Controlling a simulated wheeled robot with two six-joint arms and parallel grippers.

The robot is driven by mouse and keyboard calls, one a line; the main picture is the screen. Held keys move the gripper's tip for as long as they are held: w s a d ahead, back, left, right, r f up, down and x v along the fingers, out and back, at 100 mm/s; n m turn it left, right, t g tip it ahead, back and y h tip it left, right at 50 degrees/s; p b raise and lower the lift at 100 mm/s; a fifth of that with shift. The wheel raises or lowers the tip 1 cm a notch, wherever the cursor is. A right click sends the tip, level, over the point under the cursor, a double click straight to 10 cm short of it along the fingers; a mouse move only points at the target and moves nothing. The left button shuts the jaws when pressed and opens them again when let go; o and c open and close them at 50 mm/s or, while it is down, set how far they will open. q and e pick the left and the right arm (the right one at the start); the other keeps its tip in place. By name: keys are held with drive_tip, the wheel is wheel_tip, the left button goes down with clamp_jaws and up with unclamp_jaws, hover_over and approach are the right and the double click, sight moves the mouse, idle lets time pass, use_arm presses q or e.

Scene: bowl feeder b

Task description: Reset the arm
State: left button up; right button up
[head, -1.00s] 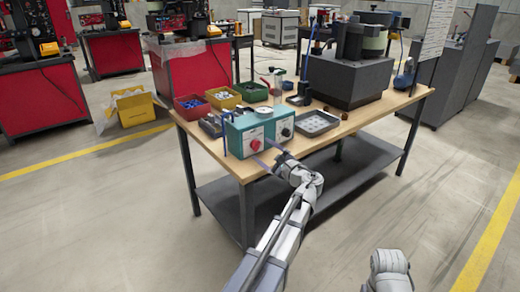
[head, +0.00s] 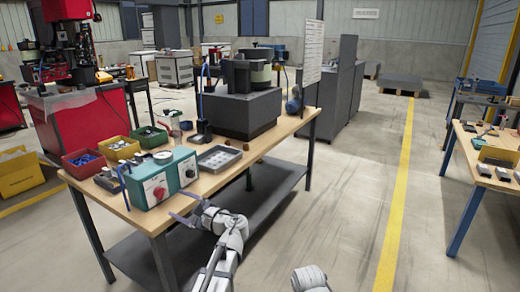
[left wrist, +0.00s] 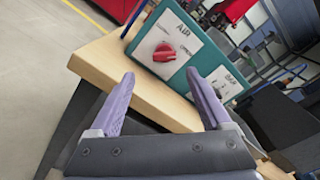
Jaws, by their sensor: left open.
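My left gripper (head: 182,206) is open and empty at the front edge of the wooden workbench (head: 225,184). In the left wrist view its two purple fingers (left wrist: 160,75) are spread apart, with the bench edge behind them. The teal control box (head: 160,178) with a red knob stands on the bench just beyond the fingers. It also shows in the left wrist view (left wrist: 178,72), and the fingers look apart from it. My right gripper is out of view; only a grey part of my arm shows at the bottom of the head view.
Red (head: 83,162), yellow (head: 119,148) and green (head: 149,136) bins stand behind the box. A grey tray (head: 219,158) and a dark bowl-feeder base (head: 240,112) are to the right. Open floor (head: 345,210) lies right of the bench; another bench (head: 481,155) stands at far right.

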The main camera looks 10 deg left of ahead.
use_arm(q)
drive_tip(key=s+d+f+n+g+h, duration=0.2)
drive_tip(key=s+d+f+n+h, duration=0.1)
drive_tip(key=s+d+f+h, duration=0.2)
drive_tip(key=s+d+f+n+g+h, duration=0.2)
drive_tip(key=s+d+f+h, duration=0.3)
drive_tip(key=s+d+f, duration=0.4)
drive_tip(key=s+d+f+n+g+h, duration=0.2)
drive_tip(key=s+d+f+n+h, duration=0.2)
drive_tip(key=d, duration=1.1)
drive_tip(key=s+f, duration=0.3)
drive_tip(key=s, duration=0.2)
drive_tip(key=shift+g+h, duration=0.3)
drive_tip(key=shift+h, duration=0.1)
drive_tip(key=shift+n, duration=0.3)
drive_tip(key=r+p, duration=1.8)
drive_tip(key=p, duration=0.1)
drive_tip(key=d+r+p, duration=0.1)
drive_tip(key=r+p, duration=0.8)
drive_tip(key=r, duration=0.1)
drive_tip(key=shift+s, duration=0.25)
drive_tip(key=shift+c, duration=0.2)
